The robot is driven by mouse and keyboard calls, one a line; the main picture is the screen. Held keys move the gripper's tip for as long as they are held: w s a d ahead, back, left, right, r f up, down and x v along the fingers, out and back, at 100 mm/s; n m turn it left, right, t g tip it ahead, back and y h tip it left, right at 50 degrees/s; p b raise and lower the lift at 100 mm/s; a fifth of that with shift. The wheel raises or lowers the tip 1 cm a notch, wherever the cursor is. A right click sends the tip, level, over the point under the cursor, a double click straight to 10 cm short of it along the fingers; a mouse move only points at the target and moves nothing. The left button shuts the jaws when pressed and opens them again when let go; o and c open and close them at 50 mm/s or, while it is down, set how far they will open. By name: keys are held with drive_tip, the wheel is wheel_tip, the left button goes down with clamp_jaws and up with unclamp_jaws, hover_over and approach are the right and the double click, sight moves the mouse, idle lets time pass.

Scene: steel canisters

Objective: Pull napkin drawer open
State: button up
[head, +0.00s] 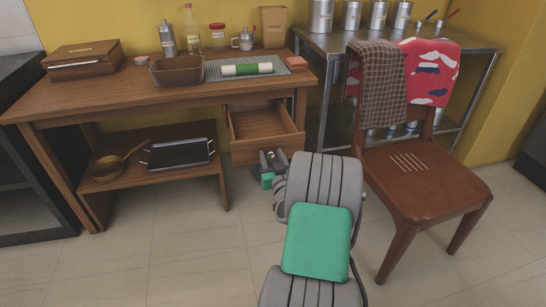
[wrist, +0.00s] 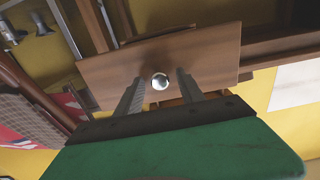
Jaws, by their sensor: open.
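The wooden drawer (head: 262,120) under the table's right side stands pulled out, and its inside looks empty in the head view. Its front panel (wrist: 105,78) fills the middle of the wrist view. A round metal knob (wrist: 160,81) sits on that panel. My gripper (head: 269,156) is just in front of the drawer's front. Its fingers are open, one on each side of the knob in the wrist view (wrist: 158,90). I cannot tell whether either finger touches the knob.
The wooden table (head: 110,99) holds a box, a basket, a rolled napkin (head: 247,69) and bottles. A lower shelf (head: 130,178) with a pan and tray is left of the drawer. A brown chair (head: 425,175) stands close right of my arm. Floor at front left is clear.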

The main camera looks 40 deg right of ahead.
drive_tip(key=v, duration=0.7)
drive_tip(key=shift+s+a, duration=0.2)
drive_tip(key=shift+s, duration=0.15)
